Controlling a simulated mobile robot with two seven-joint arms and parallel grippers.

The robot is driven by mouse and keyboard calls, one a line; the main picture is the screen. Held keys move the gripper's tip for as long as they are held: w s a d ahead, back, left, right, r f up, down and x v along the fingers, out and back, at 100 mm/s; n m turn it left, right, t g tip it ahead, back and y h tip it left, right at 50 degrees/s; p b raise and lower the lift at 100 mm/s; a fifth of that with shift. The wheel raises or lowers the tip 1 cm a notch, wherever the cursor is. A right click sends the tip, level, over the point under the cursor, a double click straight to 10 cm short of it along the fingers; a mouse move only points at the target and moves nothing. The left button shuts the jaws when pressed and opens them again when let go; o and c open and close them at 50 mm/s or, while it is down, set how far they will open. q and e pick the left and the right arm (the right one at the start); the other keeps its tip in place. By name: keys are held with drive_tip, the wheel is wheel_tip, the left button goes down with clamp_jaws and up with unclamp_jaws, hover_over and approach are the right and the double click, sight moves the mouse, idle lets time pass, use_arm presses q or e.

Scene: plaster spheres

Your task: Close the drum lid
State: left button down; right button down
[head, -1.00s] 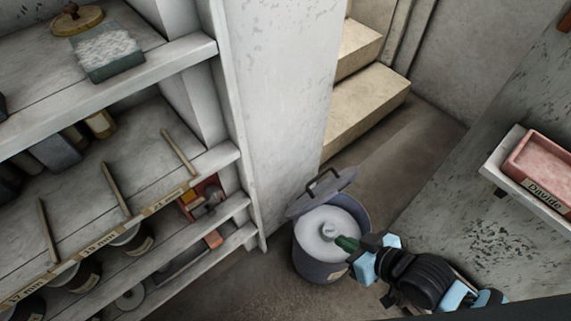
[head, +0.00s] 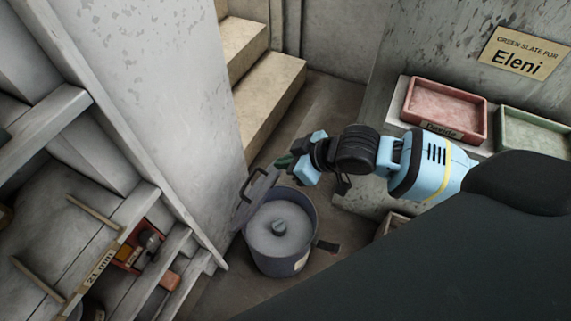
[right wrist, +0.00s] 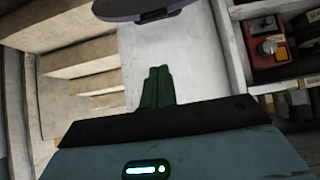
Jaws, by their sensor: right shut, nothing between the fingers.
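The grey drum (head: 293,264) stands on the floor by the white pillar, filled with pale material with a small grey lump (head: 278,228) on top. Its grey lid (head: 243,213) stands open, tilted up at the drum's left side, with a dark handle. My right gripper (head: 284,162), with green fingers, is shut and empty, above and beyond the drum, up and right of the lid. In the right wrist view the shut fingers (right wrist: 158,87) point toward the pillar, and the lid's edge (right wrist: 140,9) shows above them, apparently apart. My left gripper is not in view.
Wooden shelves (head: 120,215) with a red box (head: 138,248) stand at left. Pale steps (head: 270,95) rise behind the pillar. At right, a ledge carries a red tray (head: 445,105) and a green tray (head: 535,137). A small black piece (head: 327,246) sticks out at the drum's right.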

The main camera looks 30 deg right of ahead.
sight(277, 176)
drive_tip(key=b+x, duration=0.1)
drive_tip(key=x, duration=0.6)
drive_tip(key=shift+w+a+f+b, duration=0.15)
drive_tip(key=shift+a+f+b, duration=0.05)
drive_tip(key=shift+f+b, duration=0.15)
drive_tip(key=shift+s+d+f, duration=0.65)
drive_tip(key=shift+s+f, duration=0.1)
drive_tip(key=shift+s, duration=0.05)
drive_tip(key=shift+s+d+f, duration=0.3)
drive_tip(key=shift+s+d, duration=0.05)
drive_tip(key=shift+s, duration=0.1)
